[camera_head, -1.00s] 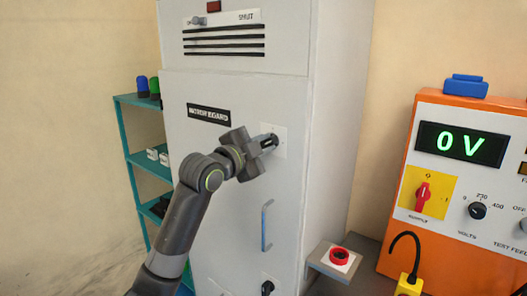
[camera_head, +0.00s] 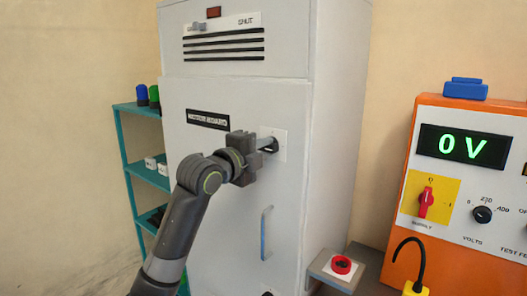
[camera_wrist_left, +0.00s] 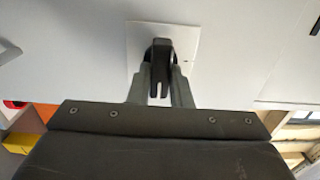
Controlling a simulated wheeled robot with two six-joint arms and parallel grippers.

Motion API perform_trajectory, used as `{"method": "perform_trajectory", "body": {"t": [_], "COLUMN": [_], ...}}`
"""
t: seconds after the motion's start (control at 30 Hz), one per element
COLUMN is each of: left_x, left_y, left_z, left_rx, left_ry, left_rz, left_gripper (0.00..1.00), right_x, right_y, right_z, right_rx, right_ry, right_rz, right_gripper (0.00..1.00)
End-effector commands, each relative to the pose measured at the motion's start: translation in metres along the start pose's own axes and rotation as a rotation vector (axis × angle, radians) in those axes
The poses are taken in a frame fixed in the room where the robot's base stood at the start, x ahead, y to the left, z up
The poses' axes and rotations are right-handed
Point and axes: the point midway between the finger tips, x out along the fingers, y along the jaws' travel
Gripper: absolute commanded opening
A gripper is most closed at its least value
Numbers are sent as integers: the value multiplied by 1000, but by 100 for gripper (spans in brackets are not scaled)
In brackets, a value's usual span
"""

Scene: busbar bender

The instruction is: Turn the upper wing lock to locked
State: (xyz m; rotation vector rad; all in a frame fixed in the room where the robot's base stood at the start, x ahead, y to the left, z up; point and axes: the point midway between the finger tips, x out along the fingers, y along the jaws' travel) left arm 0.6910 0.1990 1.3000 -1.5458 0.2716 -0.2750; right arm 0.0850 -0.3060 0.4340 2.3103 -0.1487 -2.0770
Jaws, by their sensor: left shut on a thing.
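The upper wing lock (camera_wrist_left: 158,54) is a black wing on a white square plate (camera_head: 280,146), high on the grey cabinet door (camera_head: 230,215). My left gripper (camera_head: 269,144) reaches it from the left in the head view. In the left wrist view, its two grey fingers (camera_wrist_left: 160,82) stand on either side of the black wing and are shut on it. The fingers cover much of the wing in the head view, and I cannot read any position marks on the plate. My right gripper is not in view.
A red button on a small box (camera_head: 341,265) stands right of the cabinet. An orange test panel (camera_head: 470,190) reading 0 V is farther right. A teal shelf (camera_head: 130,150) stands left of the cabinet.

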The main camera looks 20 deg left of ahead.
Motion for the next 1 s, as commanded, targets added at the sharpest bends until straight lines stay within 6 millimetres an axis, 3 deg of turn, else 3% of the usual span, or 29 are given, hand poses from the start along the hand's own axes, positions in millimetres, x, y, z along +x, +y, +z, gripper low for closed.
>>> {"method": "perform_trajectory", "body": {"t": [0.37,0.4,0.57,0.87,1.0], "left_x": [0,0,0,-1,-12], "left_y": [2,2,1,1,1], "left_z": [1,1,0,0,1], "left_rx": [11,11,10,8,10], "left_ry": [-2,-2,-1,-1,-2], "left_rz": [5,5,3,1,0], "left_gripper": [0,21,40,40,40], "right_x": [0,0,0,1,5], "right_y": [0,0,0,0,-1], "right_z": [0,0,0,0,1], "right_rx": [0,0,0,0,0], "right_ry": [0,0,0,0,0], "right_rz": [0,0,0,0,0], "right_gripper": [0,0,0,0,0]}}
